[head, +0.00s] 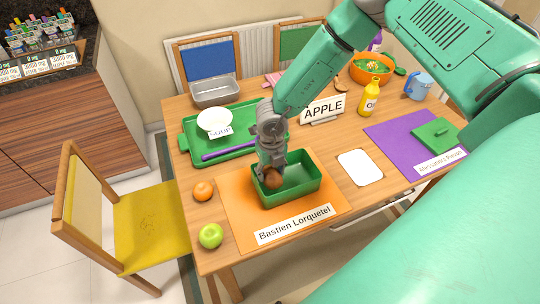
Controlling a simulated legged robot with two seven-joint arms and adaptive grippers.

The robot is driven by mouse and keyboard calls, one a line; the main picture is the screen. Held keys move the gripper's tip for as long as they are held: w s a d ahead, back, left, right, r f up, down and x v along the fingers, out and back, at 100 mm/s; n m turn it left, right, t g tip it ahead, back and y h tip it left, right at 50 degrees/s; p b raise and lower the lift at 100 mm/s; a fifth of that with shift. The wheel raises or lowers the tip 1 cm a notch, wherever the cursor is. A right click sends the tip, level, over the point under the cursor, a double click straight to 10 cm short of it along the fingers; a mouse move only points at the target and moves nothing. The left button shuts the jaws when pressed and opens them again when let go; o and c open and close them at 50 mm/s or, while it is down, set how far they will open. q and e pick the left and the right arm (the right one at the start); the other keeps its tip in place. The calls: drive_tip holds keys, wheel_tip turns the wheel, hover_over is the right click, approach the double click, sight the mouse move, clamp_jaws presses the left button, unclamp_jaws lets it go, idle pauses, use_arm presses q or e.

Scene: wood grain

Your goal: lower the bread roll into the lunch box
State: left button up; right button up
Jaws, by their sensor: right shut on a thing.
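The bread roll (273,179) is brown and round. My right gripper (270,170) is shut on it and points down over the left part of the lunch box. The lunch box (305,189) is an open green box on an orange placemat (236,207). The roll shows at the left end of the box, at about rim height or just inside. Whether it touches the bottom cannot be told. The rest of the box looks empty. My left gripper is not in view.
A green tray (191,146) with a white bowl (214,121) is behind. A white card (360,167) lies to the right.

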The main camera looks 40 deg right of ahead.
sight(272, 178)
drive_tip(key=shift+d+f, duration=0.1)
drive_tip(key=shift+f, duration=0.05)
drive_tip(key=shift+d+f, duration=0.2)
drive_tip(key=shift+f, duration=0.05)
drive_tip(key=shift+a+f+b, duration=0.25)
drive_tip(key=shift+a+b, duration=0.05)
drive_tip(key=shift+b, duration=0.1)
drive_tip(key=shift+d+f+b, duration=0.2)
drive_tip(key=shift+f+b, duration=0.1)
drive_tip(key=shift+f, duration=0.1)
drive_tip(key=shift+a+f+b, duration=0.1)
drive_tip(key=shift+f+b, duration=0.4)
drive_tip(key=shift+f, duration=0.25)
idle(0.5)
drive_tip(key=o, duration=1.2)
drive_tip(key=shift+o, duration=0.2)
